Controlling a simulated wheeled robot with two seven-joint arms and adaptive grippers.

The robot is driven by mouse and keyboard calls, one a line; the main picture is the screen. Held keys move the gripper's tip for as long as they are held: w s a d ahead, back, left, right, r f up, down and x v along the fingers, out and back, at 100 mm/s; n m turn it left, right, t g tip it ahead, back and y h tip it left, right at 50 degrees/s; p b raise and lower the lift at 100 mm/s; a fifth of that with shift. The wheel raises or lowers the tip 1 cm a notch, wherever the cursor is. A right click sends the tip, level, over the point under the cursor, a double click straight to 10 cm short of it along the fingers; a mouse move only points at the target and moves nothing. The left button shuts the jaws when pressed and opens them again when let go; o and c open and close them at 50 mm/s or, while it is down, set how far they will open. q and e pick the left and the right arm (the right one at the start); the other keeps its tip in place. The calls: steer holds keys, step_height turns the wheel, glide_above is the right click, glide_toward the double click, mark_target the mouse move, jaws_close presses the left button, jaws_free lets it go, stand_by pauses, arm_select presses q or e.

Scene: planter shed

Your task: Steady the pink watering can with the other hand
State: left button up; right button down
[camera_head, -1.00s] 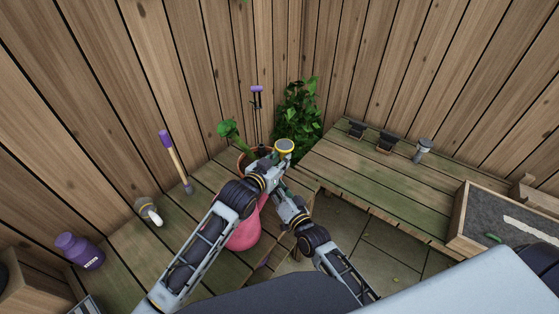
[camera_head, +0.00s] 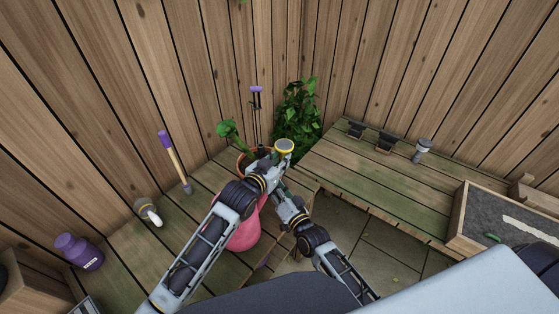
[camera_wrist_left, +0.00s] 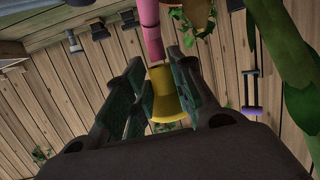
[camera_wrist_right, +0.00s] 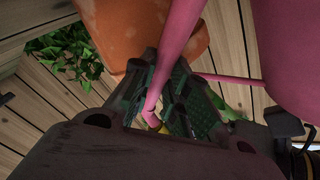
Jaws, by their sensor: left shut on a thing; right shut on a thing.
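The pink watering can (camera_head: 245,236) stands on the left bench, partly hidden behind my arms. The can's body (camera_wrist_right: 290,50) fills the right of that view. In the head view the right gripper's fingertips are mostly hidden.
A terracotta pot (camera_wrist_right: 140,30) is close to my right gripper. A leafy plant (camera_head: 297,108) fills the corner. A purple-handled tool (camera_head: 174,160), a white-tipped object (camera_head: 148,211) and a purple jar (camera_head: 79,251) are on the left bench. The right bench (camera_head: 370,180) has free room.

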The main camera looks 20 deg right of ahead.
arm_select(q)
steer(key=shift+s+a+f, duration=0.1)
steer(key=shift+a+f, duration=0.15)
steer(key=shift+f, duration=0.5)
stand_by(0.5)
steer(key=shift+a, duration=0.25)
stand_by(0.3)
steer(key=shift+d+r, duration=0.15)
steer(key=shift+d, duration=0.1)
stand_by(1.2)
steer(key=shift+r, duration=0.45)
steer(key=shift+f, duration=0.45)
steer(key=shift+s, duration=0.1)
steer(key=shift+d+r, duration=0.15)
steer(key=shift+r, duration=0.1)
steer(key=shift+r, duration=0.35)
steer(key=shift+w+a+r, duration=0.15)
steer(key=shift+w+a, duration=0.05)
steer(key=shift+w, duration=0.1)
stand_by(0.4)
